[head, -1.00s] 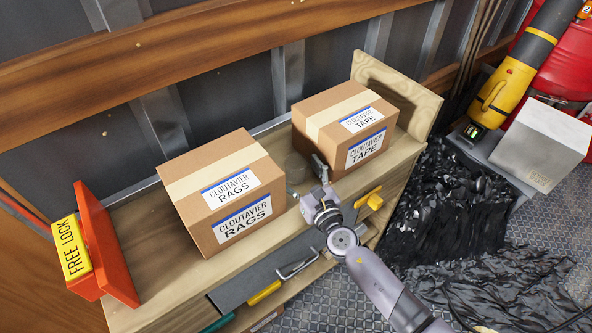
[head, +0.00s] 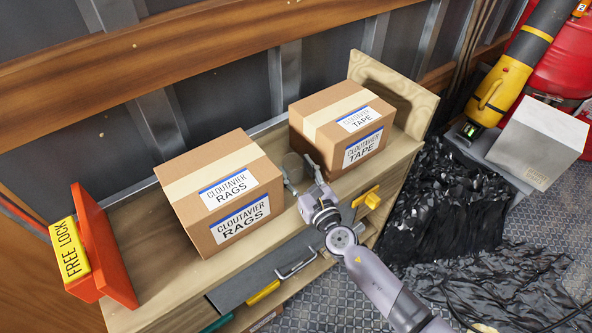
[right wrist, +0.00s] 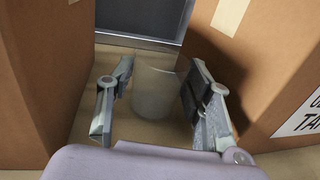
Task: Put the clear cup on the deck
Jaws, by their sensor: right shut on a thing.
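The clear cup (head: 292,164) is a small, greyish see-through cup between the two cardboard boxes on the wooden bench top. My right gripper (head: 300,172) comes in from the front and is shut on it. In the right wrist view the cup (right wrist: 154,94) stands upright between the two fingers (right wrist: 155,105). I cannot tell whether its base touches the wood. The bare wooden bench top (head: 150,240) shows around the boxes; I cannot tell which surface is the deck. My left gripper is not in view.
The RAGS box (head: 220,190) is close on the left and the TAPE box (head: 342,125) close on the right. An open red lock box (head: 100,245) stands at the left end. Black sheeting (head: 445,200) and a pale block (head: 537,145) lie to the right.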

